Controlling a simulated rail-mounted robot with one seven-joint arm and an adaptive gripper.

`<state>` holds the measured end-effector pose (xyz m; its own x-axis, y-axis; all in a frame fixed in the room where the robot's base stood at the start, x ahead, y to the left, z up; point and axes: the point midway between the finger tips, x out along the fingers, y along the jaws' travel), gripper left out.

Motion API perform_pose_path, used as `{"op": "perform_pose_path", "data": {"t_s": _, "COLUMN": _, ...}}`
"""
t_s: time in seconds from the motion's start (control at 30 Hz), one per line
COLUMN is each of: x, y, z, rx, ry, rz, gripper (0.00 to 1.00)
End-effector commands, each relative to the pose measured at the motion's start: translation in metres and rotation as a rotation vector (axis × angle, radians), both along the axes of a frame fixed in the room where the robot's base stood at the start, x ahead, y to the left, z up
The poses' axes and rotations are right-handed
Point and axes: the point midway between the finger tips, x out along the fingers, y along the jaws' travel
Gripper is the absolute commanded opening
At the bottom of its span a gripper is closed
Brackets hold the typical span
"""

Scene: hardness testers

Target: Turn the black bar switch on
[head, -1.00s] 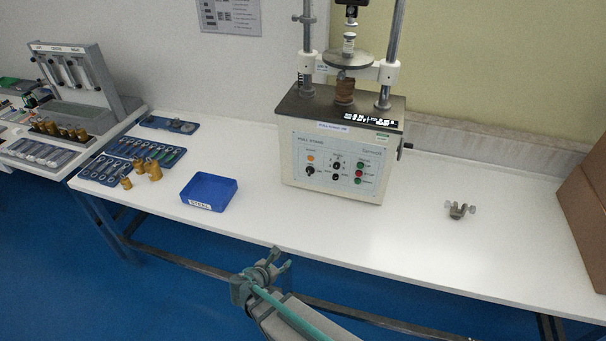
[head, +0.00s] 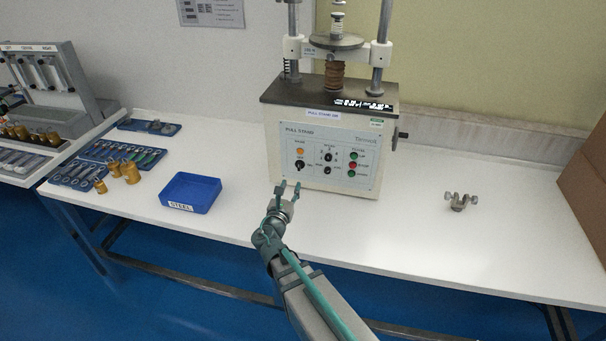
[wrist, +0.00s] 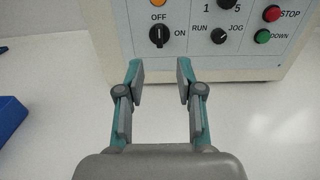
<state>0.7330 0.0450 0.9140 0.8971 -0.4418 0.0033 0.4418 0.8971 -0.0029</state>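The black bar switch (head: 299,165) is at the lower left of the pull stand's front panel (head: 325,150), below an orange lamp. In the wrist view the switch (wrist: 159,36) stands with its bar about vertical, under the OFF label and left of the ON label. My gripper (head: 288,189) is in front of and a little below the switch, over the table's front part. In the wrist view my gripper (wrist: 160,82) is open and empty, its fingers apart on both sides below the switch. It does not touch the panel.
Other controls share the panel: a RUN/JOG knob (wrist: 219,36), a red STOP button (wrist: 272,13) and a green DOWN button (wrist: 262,36). A blue tray (head: 191,192) lies to the left. A small metal clamp (head: 459,201) lies to the right on the otherwise clear table.

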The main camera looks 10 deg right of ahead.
Motion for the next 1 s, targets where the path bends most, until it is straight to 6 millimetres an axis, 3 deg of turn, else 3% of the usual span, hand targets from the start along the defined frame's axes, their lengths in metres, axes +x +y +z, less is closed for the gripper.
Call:
{"op": "perform_pose_path", "data": {"t_s": 0.6, "x": 0.083, "y": -0.040, "z": 0.001, "rx": 0.003, "ry": 0.002, "rz": -0.003, "gripper": 0.36}}
{"op": "perform_pose_path", "data": {"t_s": 1.0, "x": 0.091, "y": -0.045, "z": 0.000, "rx": 0.004, "ry": 0.001, "rz": -0.001, "gripper": 0.36}}
